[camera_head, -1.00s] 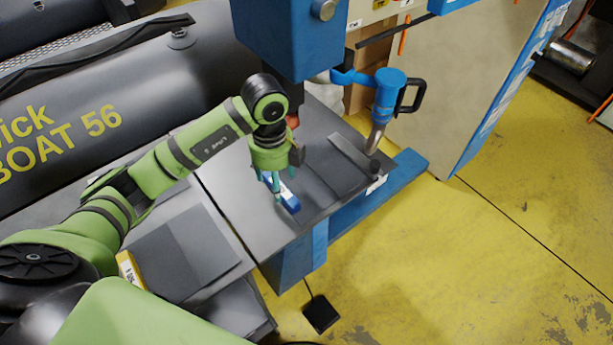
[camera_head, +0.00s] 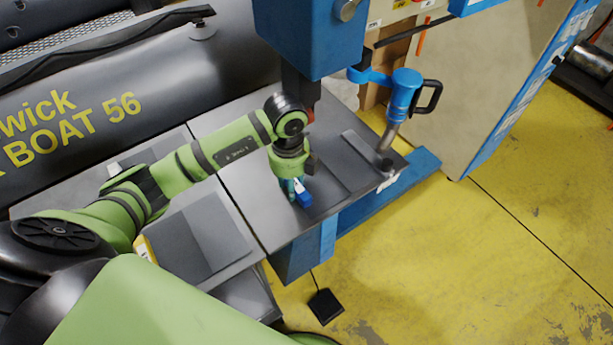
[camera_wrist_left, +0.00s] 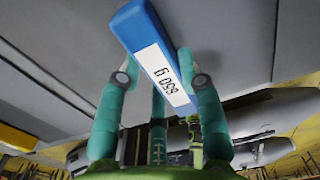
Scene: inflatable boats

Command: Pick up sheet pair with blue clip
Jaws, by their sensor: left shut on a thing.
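The blue clip (camera_head: 304,198) is at the front part of the grey worktable (camera_head: 262,215), under the press head. In the left wrist view the clip (camera_wrist_left: 140,28) is a blue block with a white label reading "650 g" upside down. My left gripper (camera_head: 293,190) points down and is shut on the clip, with its teal fingers on both sides of it in the wrist view (camera_wrist_left: 160,78). Dark grey sheet material (camera_head: 328,178) lies flat by the clip. I cannot tell where the pair's edges run. My right gripper is not in view.
A yellow clip (camera_head: 146,250) sits by other dark sheets (camera_head: 190,245) on the left table section. The blue press head (camera_head: 312,35) hangs close behind my arm. A blue-handled tool (camera_head: 404,95) stands at the right. A black inflatable boat (camera_head: 110,90) fills the back left.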

